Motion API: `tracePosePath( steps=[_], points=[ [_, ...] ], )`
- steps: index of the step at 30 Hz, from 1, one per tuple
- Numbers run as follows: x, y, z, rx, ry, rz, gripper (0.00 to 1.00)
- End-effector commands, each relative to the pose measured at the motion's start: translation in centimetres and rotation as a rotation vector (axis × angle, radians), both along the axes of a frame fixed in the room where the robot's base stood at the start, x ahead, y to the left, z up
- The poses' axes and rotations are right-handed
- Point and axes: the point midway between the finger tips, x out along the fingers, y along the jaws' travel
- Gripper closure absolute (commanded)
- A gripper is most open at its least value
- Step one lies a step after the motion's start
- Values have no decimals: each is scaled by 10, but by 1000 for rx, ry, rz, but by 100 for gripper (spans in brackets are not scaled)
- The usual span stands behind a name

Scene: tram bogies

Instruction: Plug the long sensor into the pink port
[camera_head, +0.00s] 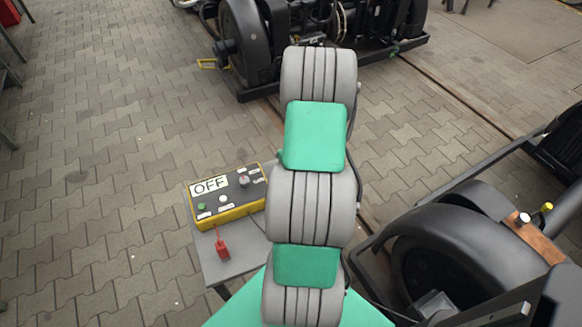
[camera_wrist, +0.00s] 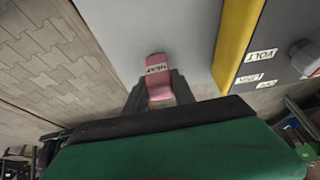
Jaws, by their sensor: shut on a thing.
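In the wrist view the dark fingers of my gripper (camera_wrist: 159,86) stand on both sides of a pink piece with a white label (camera_wrist: 157,69) and are shut on it. The label's text is too small to read surely. I cannot tell whether this piece is the long sensor. Its lower part is hidden by my gripper's body. Below it is the grey table top. In the head view my gripper is hidden behind my arm. I cannot make out a pink port for certain. A brown board (camera_head: 540,240) on the right bogie carries a white-topped fitting (camera_head: 523,219) and a yellow-topped one (camera_head: 547,207).
A yellow and dark control box (camera_head: 228,196) reading OFF stands on the grey table (camera_head: 228,270), left of my arm. A red piece (camera_head: 221,244) lies in front of it. The box also shows in the wrist view (camera_wrist: 280,50). Another bogie (camera_head: 245,45) stands behind. Paving at left is clear.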

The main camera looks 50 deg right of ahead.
Motion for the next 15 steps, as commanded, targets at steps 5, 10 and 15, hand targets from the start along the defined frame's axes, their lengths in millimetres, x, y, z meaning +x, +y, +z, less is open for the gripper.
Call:
tracePosePath(
  steps=[5,10,15],
  points=[
    [0,0,1,0,-1,0,100],
    [1,-1,10,-2,-2,0,100],
    [-3,2,40,-4,-3,-1,100]
  ],
)
